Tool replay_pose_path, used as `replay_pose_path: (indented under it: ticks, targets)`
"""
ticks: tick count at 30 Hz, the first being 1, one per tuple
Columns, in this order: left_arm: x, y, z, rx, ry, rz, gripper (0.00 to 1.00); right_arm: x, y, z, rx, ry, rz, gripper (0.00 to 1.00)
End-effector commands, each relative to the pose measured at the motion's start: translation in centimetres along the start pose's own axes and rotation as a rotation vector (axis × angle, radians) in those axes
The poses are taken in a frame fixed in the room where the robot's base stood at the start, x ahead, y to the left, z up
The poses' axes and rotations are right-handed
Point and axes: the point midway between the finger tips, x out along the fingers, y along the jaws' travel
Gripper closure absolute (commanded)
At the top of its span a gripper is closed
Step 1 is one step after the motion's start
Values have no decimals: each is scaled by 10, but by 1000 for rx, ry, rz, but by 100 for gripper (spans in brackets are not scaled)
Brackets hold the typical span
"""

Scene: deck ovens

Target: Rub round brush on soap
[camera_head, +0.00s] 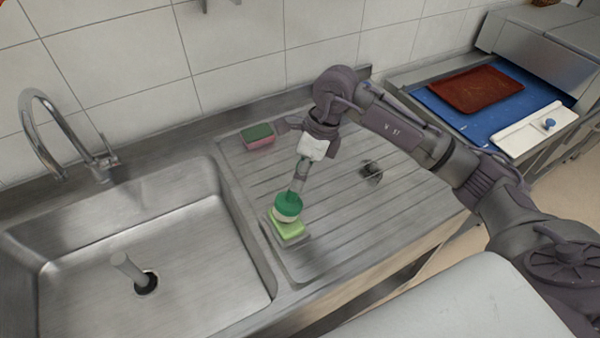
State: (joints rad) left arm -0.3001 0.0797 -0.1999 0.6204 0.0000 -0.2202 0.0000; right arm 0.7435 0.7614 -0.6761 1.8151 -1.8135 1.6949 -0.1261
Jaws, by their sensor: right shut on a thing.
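The round brush (288,207) has a green top and pale bristles. My right gripper (298,181) points down and is shut on it. The brush sits over a light green soap bar (286,229) on a small dish (299,238) at the front left of the ridged drainboard (335,225). The brush's underside appears to touch the soap and hides part of its top. My left gripper is not in view.
A green and pink sponge (257,136) lies at the drainboard's back. A dark wire scrubber (371,171) lies right of my gripper. The steel sink (215,250) with a tap (62,130) is at left.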

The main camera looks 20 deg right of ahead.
Motion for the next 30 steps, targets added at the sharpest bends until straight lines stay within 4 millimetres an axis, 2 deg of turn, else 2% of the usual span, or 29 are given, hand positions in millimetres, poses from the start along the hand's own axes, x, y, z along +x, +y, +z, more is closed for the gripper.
replay_pose_path:
  ticks: [30]
  targets:
    - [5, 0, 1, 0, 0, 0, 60, 5, -1, -1, 0, 0, 0, 100]
